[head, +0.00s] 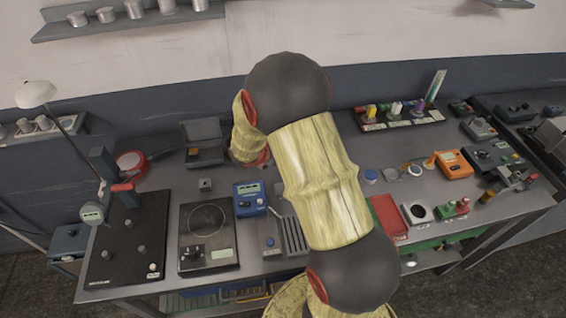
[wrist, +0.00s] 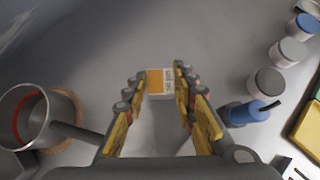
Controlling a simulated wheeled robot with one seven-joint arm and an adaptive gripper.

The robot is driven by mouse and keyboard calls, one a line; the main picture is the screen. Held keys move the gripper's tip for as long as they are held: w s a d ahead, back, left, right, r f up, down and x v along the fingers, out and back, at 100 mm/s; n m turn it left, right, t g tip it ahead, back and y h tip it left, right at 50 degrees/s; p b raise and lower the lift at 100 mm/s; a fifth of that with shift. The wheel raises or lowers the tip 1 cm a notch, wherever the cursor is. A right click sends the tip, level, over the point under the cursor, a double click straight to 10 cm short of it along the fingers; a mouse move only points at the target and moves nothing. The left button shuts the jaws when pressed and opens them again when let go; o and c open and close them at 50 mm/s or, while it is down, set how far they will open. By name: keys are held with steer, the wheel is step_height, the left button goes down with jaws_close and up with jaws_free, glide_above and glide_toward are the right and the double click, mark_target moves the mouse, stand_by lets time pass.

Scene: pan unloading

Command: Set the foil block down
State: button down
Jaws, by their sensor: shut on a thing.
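In the wrist view my gripper (wrist: 161,88) has its yellow-padded fingers on both sides of a small block with an orange and white label, which looks like the foil block (wrist: 160,82). My gripper is shut on it. The block is near the fingertips, over a plain grey surface; I cannot tell whether its underside touches that surface. In the head view my arm hides the gripper and the block.
In the wrist view a metal pan (wrist: 22,118) with a red inside stands at left, its handle reaching towards my gripper. A blue object (wrist: 245,112) and grey-lidded jars (wrist: 268,84) stand at right. The head view shows a crowded workbench (head: 165,205).

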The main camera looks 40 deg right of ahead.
steer(key=shift+f+b, duration=0.4)
steer(key=shift+f, duration=1.15)
steer(key=shift+f, duration=0.2)
steer(key=c, duration=1.5)
jaws_free()
steer(key=shift+o, duration=0.2)
steer(key=shift+r, duration=0.2)
